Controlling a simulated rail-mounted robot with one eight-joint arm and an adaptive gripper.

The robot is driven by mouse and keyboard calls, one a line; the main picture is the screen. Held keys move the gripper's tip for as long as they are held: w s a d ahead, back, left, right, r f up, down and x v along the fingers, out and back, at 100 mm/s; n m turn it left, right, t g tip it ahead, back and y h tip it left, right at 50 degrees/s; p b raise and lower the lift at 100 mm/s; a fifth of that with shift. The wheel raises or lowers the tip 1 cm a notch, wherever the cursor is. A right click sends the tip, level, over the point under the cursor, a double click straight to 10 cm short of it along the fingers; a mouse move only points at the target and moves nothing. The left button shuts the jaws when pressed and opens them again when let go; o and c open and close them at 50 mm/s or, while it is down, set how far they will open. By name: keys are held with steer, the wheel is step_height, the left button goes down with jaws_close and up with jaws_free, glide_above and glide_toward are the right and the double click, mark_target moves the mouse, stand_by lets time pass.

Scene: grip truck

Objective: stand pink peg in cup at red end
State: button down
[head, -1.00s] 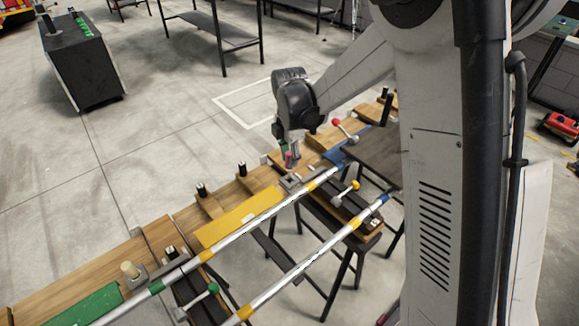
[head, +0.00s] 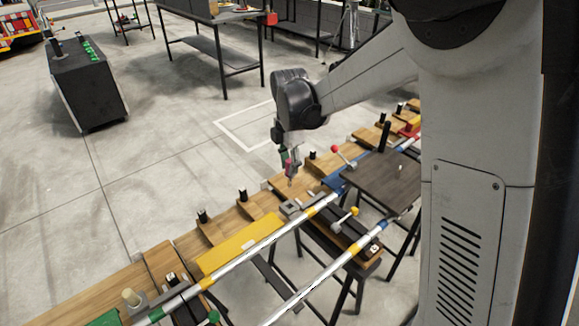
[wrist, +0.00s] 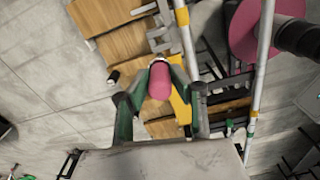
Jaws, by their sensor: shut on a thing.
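My gripper (head: 291,166) is shut on the pink peg (wrist: 160,82), which sticks out beyond the fingertips in the wrist view. In the head view the peg (head: 288,165) is small and hangs in the air above the wooden bench (head: 150,285). A grey square cup (head: 290,208) stands on the bench below it, beside the yellow plate (head: 241,246). The red end (head: 409,131) of the bench shows at the far right, partly behind the dark board and my arm. I cannot make out a cup there.
Two striped rails (head: 330,259) run along the bench. A dark board (head: 385,178), an upright black post (head: 384,136) and a red-knobbed lever (head: 340,153) stand between my gripper and the red end. A cream peg (head: 130,297) stands at the near left.

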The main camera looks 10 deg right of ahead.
steer(key=shift+r+p, duration=1)
steer(key=shift+r, duration=1.1)
steer(key=shift+d, duration=0.1)
